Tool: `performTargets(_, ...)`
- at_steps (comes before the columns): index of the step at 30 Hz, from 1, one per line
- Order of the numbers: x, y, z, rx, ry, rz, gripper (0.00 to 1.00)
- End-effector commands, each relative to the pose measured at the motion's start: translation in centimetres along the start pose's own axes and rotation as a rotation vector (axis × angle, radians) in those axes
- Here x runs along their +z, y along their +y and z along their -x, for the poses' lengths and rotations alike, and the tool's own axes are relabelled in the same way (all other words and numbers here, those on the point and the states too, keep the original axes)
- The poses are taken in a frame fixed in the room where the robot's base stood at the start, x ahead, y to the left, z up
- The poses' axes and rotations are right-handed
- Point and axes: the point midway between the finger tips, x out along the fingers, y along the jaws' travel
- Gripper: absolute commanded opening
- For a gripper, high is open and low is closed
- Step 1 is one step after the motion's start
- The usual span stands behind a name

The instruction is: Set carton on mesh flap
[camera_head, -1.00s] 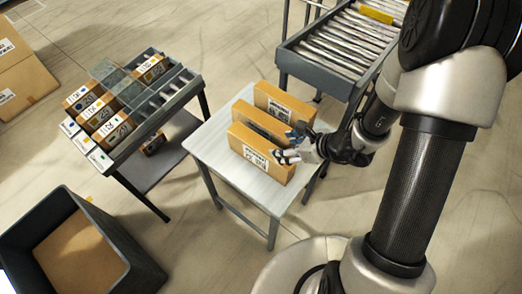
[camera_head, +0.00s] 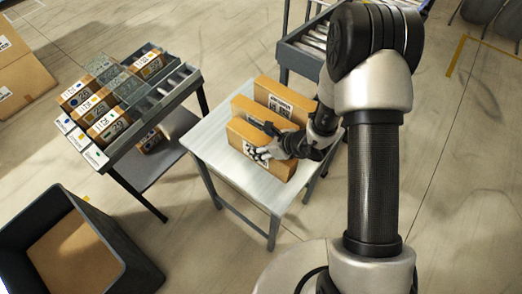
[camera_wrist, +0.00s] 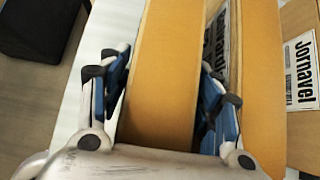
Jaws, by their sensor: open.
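Three brown cartons stand on edge in a row on the white table: a front carton (camera_head: 270,168), a middle carton (camera_head: 243,104) and a rear carton (camera_head: 280,93). My gripper (camera_head: 270,142) is over the front carton. In the wrist view my gripper (camera_wrist: 160,100) is open, with blue-padded fingers on both sides of one carton (camera_wrist: 165,50); whether the pads touch it is unclear. Grey, mesh-like panels (camera_head: 126,86) lie among the cartons in the dark rack at left; I cannot tell whether one is the mesh flap.
The white table (camera_head: 208,142) has bare room at its left and front. The dark rack (camera_head: 175,100) holds several cartons and some empty slots. A dark bin (camera_head: 130,250) stands at the lower left. A roller conveyor (camera_head: 300,55) is behind the table.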

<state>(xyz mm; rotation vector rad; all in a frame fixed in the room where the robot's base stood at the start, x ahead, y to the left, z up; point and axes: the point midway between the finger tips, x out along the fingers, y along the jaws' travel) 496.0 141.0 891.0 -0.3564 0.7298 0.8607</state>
Motion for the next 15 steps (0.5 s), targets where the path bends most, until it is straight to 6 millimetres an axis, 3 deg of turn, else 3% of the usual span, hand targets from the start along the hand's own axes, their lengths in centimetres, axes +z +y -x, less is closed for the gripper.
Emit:
performTargets(6, 0.03, -0.01, -0.18, 0.000, 0.000, -0.001, 0.58)
performTargets(15, 0.02, -0.01, -0.16, 0.000, 0.000, -0.001, 0.39)
